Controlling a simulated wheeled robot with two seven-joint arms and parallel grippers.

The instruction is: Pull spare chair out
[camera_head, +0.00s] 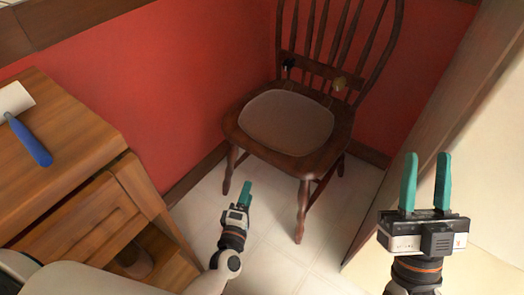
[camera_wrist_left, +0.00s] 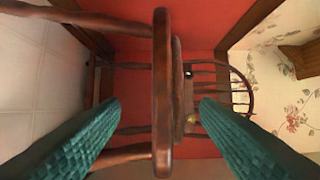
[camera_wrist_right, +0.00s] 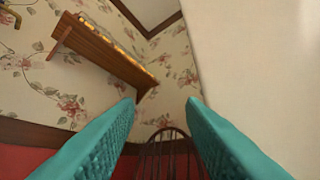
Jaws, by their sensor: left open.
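The chair (camera_head: 330,152) is dark brown wood with a spindled back and a pale seat cushion (camera_head: 286,122). It stands upright in the red-walled corner, facing me. My left gripper (camera_head: 245,193) is low in front of the chair, left of its front leg, apart from it. In the left wrist view the chair's seat edge (camera_wrist_left: 162,60) runs upright in the picture between the open, empty fingers (camera_wrist_left: 158,102). My right gripper (camera_head: 427,170) is raised at the right, open and empty, away from the chair. The right wrist view shows the chair back's top (camera_wrist_right: 168,135) beyond the fingers.
A wooden desk (camera_head: 50,125) with a drawer stands at the left, with a blue-handled tool (camera_head: 30,143) on it. A brown panel edge (camera_head: 440,125) stands at the right. Pale floor (camera_head: 272,240) is clear before the chair. A wall shelf (camera_wrist_right: 105,50) shows in the right wrist view.

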